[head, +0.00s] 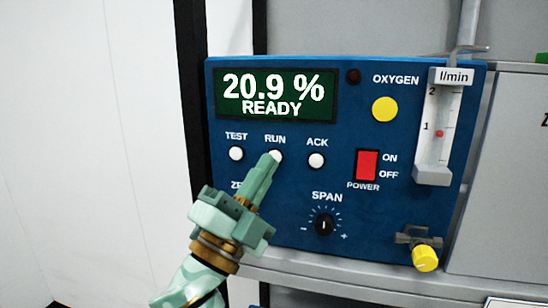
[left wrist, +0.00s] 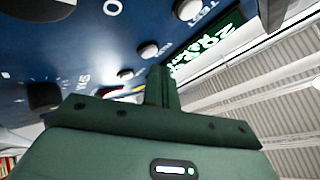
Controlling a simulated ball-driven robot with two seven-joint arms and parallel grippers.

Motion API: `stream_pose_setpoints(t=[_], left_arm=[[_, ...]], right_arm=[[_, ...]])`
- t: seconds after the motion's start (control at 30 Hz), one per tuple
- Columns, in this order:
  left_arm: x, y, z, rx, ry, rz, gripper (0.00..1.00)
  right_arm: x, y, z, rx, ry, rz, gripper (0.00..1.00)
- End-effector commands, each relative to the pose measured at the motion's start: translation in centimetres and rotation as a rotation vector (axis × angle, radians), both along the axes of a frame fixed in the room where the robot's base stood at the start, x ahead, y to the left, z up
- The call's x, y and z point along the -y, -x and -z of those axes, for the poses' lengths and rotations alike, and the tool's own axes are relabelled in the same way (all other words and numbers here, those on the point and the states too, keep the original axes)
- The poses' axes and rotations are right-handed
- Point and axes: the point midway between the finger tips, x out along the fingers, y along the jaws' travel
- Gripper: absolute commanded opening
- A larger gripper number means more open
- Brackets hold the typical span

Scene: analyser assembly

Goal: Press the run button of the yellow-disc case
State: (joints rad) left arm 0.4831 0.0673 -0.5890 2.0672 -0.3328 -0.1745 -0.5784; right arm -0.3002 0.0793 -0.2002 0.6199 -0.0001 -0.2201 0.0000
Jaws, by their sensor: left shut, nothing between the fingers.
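The blue analyser case (head: 300,180) with a yellow disc (head: 384,109) fills the middle of the head view. Its display (head: 275,95) reads 20.9 % READY. The white RUN button (head: 277,155) sits between the TEST button (head: 236,153) and the ACK button (head: 316,160). My left gripper (head: 270,161) is shut and empty, its fingertips at the RUN button and covering part of it. In the left wrist view the fingertips (left wrist: 158,70) lie close to a white button (left wrist: 148,50). I cannot tell whether they touch it. My right gripper is not in view.
A red power switch (head: 367,165), the SPAN knob (head: 324,225), a flow meter (head: 438,125) and a yellow valve knob (head: 425,258) are on the same panel. A grey shelf (head: 330,277) runs below the case. A white wall (head: 90,130) is at the left.

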Motion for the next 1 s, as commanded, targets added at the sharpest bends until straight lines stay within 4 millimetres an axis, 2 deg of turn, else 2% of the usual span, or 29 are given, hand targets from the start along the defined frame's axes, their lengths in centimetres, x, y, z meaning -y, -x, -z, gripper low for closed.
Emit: stream_pose_setpoints(t=[0.63, 1.0], left_arm=[[0.01, -0.02, 0.00, 0.000, 0.000, 0.000, 0.00], [0.26, -0.79, -0.05, 0.000, 0.000, 0.000, 0.00]], right_arm=[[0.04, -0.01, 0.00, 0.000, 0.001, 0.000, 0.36], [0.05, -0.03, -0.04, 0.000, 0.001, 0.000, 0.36]])
